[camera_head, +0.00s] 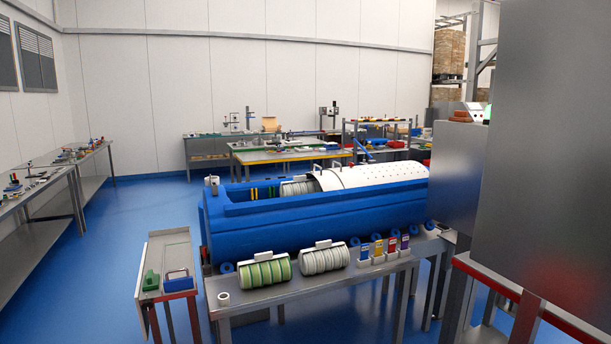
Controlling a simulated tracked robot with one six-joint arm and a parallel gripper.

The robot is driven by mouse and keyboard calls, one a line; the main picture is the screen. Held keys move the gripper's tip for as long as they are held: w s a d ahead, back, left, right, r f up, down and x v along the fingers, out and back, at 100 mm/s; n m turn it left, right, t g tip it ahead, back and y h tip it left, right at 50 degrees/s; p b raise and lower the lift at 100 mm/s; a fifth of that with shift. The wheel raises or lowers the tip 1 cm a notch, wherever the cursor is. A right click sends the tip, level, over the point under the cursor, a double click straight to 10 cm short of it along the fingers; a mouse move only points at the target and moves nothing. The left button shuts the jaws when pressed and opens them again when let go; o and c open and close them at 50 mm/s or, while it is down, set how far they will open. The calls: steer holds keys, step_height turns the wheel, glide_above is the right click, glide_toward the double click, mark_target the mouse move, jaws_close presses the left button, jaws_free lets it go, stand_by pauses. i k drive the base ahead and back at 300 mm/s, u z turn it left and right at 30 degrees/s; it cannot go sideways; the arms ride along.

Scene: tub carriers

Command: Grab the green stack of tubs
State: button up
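The green stack of tubs (265,273) lies on its side on the front of the metal table (250,297), in front of the long blue machine. It shows green and pale bands and has a white handle-like piece on top. A similar white stack of tubs (325,260) lies just to its right, a small gap apart. No gripper shows in this view, so its place relative to the green stack is not visible. Nothing is seen holding the green stack.
The blue machine (290,232) with a white perforated cover (375,177) stands behind the stacks. A white ring (223,298) lies to the left. Coloured packs (378,248) stand at right. A small side table (170,255) stands left. Large grey panels (550,160) block the right side. Blue floor (130,225) is clear at left.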

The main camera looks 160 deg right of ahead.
mark_target(265, 269)
steer(key=z, duration=0.1)
steer(key=i, duration=0.15)
steer(key=z, duration=3)
steer(key=i, duration=1.8)
steer(key=z, duration=0.05)
